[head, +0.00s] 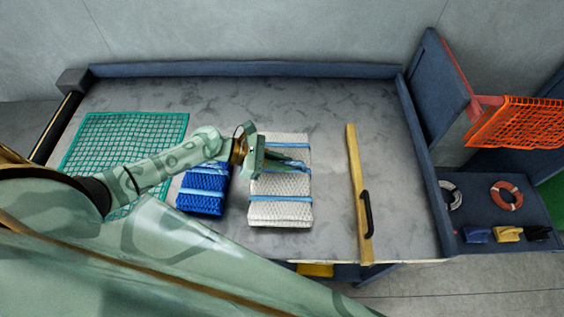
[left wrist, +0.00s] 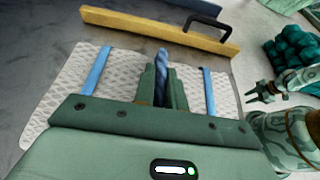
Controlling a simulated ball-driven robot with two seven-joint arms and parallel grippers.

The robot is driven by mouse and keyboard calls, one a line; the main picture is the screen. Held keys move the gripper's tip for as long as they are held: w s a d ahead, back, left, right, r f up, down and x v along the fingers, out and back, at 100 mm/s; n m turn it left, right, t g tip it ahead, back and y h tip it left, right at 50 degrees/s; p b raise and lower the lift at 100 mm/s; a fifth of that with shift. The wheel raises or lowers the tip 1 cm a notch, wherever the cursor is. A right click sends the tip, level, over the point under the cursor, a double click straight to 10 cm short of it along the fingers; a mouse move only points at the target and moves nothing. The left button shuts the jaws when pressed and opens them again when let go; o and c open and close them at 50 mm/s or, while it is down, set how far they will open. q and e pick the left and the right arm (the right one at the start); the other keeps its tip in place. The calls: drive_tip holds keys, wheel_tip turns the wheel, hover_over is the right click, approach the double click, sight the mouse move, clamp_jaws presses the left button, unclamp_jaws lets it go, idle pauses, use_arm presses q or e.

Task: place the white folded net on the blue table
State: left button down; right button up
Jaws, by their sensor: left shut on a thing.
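The white folded net (head: 280,207) lies on the grey-topped table with blue rims (head: 330,225), between a blue folded net and a yellow bar. Blue straps cross it. My left gripper (head: 282,160) is over its middle, shut on the middle blue strap; the left wrist view shows the strap (left wrist: 162,58) between the fingers and the white net (left wrist: 122,70) beneath. The net appears to rest on the tabletop. My right gripper (left wrist: 250,92) shows small at the right of the left wrist view, empty, its fingers apart.
The blue folded net (head: 203,196) lies close left, a green net (head: 120,140) farther left. The yellow bar with black handle (head: 354,180) lies to the right. A lower dark-blue surface (head: 480,215) at far right holds rings and small blocks. An orange net (head: 515,122) hangs above.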

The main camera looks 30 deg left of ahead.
use_arm(q)
drive_tip(key=shift+r, duration=0.1)
drive_tip(key=c, duration=1.5)
unclamp_jaws()
drive_tip(key=shift+o, duration=0.2)
drive_tip(key=shift+r, duration=0.1)
drive_tip(key=v, duration=1.2)
